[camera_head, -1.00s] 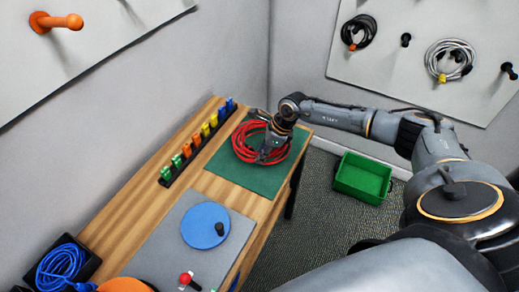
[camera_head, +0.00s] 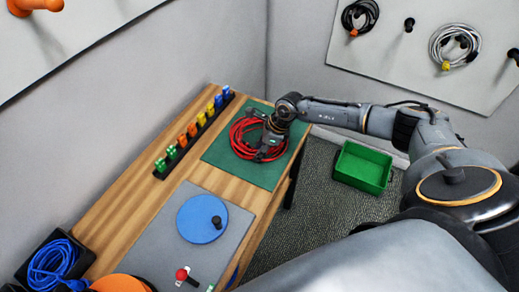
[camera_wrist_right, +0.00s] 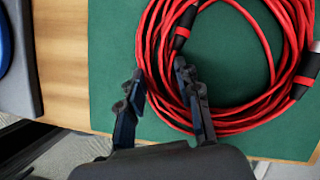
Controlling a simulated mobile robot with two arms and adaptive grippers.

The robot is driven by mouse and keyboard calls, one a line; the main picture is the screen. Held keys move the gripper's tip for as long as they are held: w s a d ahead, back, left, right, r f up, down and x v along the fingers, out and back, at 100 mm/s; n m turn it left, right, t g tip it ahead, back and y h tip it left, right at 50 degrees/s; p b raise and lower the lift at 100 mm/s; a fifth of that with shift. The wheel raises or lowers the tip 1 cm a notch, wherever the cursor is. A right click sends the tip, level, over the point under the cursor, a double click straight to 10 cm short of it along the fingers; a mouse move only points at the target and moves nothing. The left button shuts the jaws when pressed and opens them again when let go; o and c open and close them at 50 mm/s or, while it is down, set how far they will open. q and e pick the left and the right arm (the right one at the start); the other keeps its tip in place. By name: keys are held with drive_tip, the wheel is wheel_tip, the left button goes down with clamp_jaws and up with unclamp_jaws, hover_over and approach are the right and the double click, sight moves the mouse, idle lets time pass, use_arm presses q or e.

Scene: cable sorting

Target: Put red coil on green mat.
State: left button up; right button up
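The red coil (camera_head: 236,145) lies on the green mat (camera_head: 256,180) on the table. In the right wrist view, its looped red strands (camera_wrist_right: 268,110) with black connectors spread over the mat (camera_wrist_right: 112,40). My right gripper (camera_head: 262,136) is down at the coil's near right side. Its fingers (camera_wrist_right: 160,78) stand apart, with red strands and some bare mat showing between them. The right finger overlaps the strands, and the left finger is at their edge; firm contact cannot be made out. My left gripper is not in view.
A rack of coloured clips (camera_head: 193,131) stands left of the mat. A grey panel with a blue disc (camera_head: 200,222) lies nearer. A blue cable (camera_head: 55,265) is at bottom left. A green bin (camera_head: 362,167) stands on the floor. Coiled cables (camera_head: 455,46) hang on the wall.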

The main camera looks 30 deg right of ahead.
drive_tip(key=shift+o, duration=0.2)
drive_tip(key=shift+r, duration=0.1)
drive_tip(key=shift+r+p, duration=0.25)
drive_tip(key=shift+p, duration=0.05)
drive_tip(key=b+v, duration=0.2)
drive_tip(key=v, duration=0.9)
drive_tip(key=shift+s+d+r+b, duration=0.15)
drive_tip(key=shift+s+r+b, duration=0.05)
drive_tip(key=shift+r+b, duration=0.15)
